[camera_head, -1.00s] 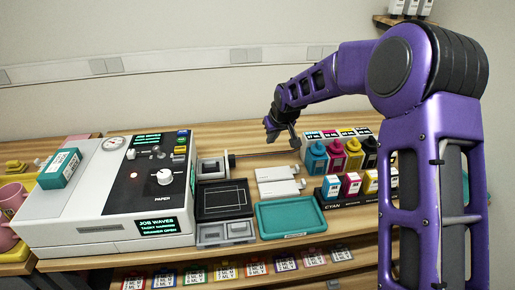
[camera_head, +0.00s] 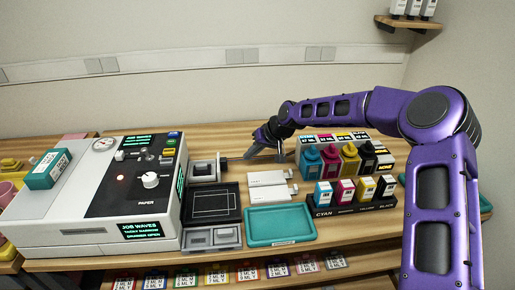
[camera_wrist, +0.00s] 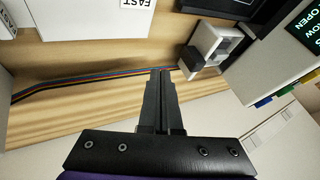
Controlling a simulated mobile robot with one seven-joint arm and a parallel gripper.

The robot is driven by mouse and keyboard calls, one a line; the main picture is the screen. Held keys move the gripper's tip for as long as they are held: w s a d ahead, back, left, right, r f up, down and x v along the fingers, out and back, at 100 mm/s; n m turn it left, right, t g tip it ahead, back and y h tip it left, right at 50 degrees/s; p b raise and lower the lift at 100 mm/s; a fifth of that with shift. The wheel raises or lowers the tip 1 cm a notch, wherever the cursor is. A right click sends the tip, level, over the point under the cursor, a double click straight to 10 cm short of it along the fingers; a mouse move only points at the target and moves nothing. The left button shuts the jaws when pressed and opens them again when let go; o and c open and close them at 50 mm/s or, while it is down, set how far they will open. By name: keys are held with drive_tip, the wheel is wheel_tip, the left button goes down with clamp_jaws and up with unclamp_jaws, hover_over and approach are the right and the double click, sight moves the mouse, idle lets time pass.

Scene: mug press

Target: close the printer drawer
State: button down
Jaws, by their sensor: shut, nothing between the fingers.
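The printer (camera_head: 90,205) is a white and black box at left. Its lower screen (camera_head: 142,230) reads "DRAWER OPEN". From its right side sticks out what looks like the open drawer, with a black tray (camera_head: 212,203) and grey end sections (camera_head: 212,238). My gripper (camera_head: 262,150) is shut and empty, low behind the white blocks and right of the drawer's far end. In the wrist view its closed fingers (camera_wrist: 161,74) are over the wood near the wall. A grey-white end piece (camera_wrist: 213,42) of the drawer shows just ahead to the right, apart from the fingers.
A teal tray (camera_head: 280,226) and white blocks (camera_head: 268,186) lie right of the drawer. Ink bottles (camera_head: 330,158) and boxed cartridges (camera_head: 352,190) stand further right, under my arm. Coloured cables (camera_wrist: 95,79) run along the table's back. A teal box (camera_head: 48,169) sits on the printer.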

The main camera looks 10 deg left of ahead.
sight(201, 164)
drive_tip(key=a, duration=0.1)
drive_tip(key=a+f, duration=0.2)
drive_tip(key=shift+a, duration=0.35)
drive_tip(key=shift+s+a, duration=0.3)
drive_tip(key=shift+a, duration=0.45)
drive_tip(key=s+a, duration=0.1)
drive_tip(key=a, duration=0.2)
drive_tip(key=s+a+b, duration=0.1)
drive_tip(key=a, duration=0.2)
drive_tip(key=s+a+b, duration=0.1)
drive_tip(key=a, duration=0.2)
drive_tip(key=shift+a, duration=0.15)
drive_tip(key=shift+s+a+r, duration=0.1)
drive_tip(key=shift+s+a, duration=0.05)
drive_tip(key=shift+a, duration=0.05)
drive_tip(key=shift+a, duration=0.1)
